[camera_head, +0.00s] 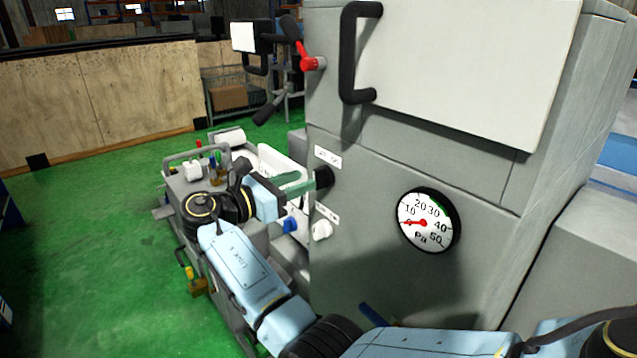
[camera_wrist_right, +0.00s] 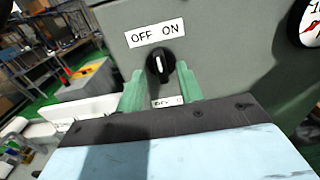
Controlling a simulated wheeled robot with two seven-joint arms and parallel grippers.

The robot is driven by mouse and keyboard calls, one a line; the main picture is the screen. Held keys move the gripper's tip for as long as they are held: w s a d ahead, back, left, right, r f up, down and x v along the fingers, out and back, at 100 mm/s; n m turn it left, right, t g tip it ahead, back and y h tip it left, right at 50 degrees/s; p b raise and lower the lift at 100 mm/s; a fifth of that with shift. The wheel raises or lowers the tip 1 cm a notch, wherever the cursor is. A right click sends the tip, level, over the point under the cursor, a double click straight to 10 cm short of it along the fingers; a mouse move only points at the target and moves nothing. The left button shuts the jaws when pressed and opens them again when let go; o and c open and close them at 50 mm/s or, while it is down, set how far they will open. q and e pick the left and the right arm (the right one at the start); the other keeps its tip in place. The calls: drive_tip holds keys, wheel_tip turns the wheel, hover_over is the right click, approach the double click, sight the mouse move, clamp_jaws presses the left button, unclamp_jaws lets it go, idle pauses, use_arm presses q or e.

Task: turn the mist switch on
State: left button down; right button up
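The mist switch, a black knob (camera_wrist_right: 161,66) with a white mark, sits on the grey machine panel below an OFF ON label (camera_wrist_right: 156,33). Its mark stands roughly upright in the right wrist view, between the two words. In the head view the knob (camera_head: 323,177) is at the fingertips of my right gripper (camera_head: 308,184). The green fingers of this gripper (camera_wrist_right: 161,84) stand apart, one on each side of the knob. Whether they press on it, I cannot tell. My left gripper is not in view.
A pressure gauge (camera_head: 428,221) is right of the switch. A second label (camera_head: 327,212) and a white knob (camera_head: 321,230) are below it. A black door handle (camera_head: 352,55) and red-hubbed lever (camera_head: 311,63) stick out above. A cluttered cart (camera_head: 185,187) stands left.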

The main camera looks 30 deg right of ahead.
sight(314, 176)
drive_tip(key=shift+w+d+b, duration=0.1)
drive_tip(key=shift+d+b, duration=0.3)
drive_tip(key=shift+d, duration=1.25)
clamp_jaws()
